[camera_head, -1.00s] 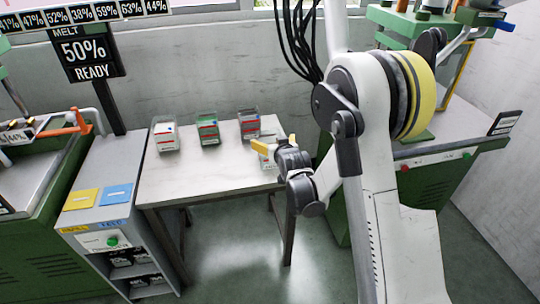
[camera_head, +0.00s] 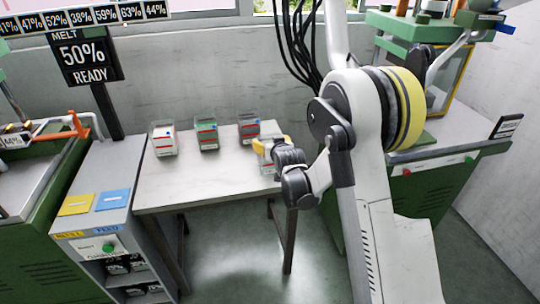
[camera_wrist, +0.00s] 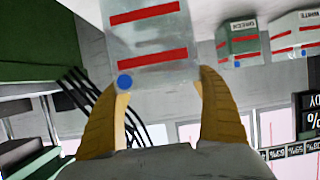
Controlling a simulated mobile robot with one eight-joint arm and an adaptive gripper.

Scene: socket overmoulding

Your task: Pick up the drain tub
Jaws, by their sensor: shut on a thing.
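A clear tub with red stripes and a blue dot (camera_wrist: 150,50) fills the upper middle of the wrist view, which is upside down. I take it as the drain tub; no name is readable on it. My gripper (camera_wrist: 160,95) has its two yellow fingers closed on the tub's sides. In the head view the tub (camera_head: 265,160) is at the table's right end, partly hidden by my gripper (camera_head: 272,143). I cannot tell whether it touches the table.
The white-labelled tub (camera_head: 164,141), the green tub (camera_head: 207,135) and a third tub (camera_head: 249,128) stand along the back of the table (camera_head: 200,185). The table's front is clear. Green machines (camera_head: 30,215) flank it. Black cables (camera_wrist: 92,108) hang nearby.

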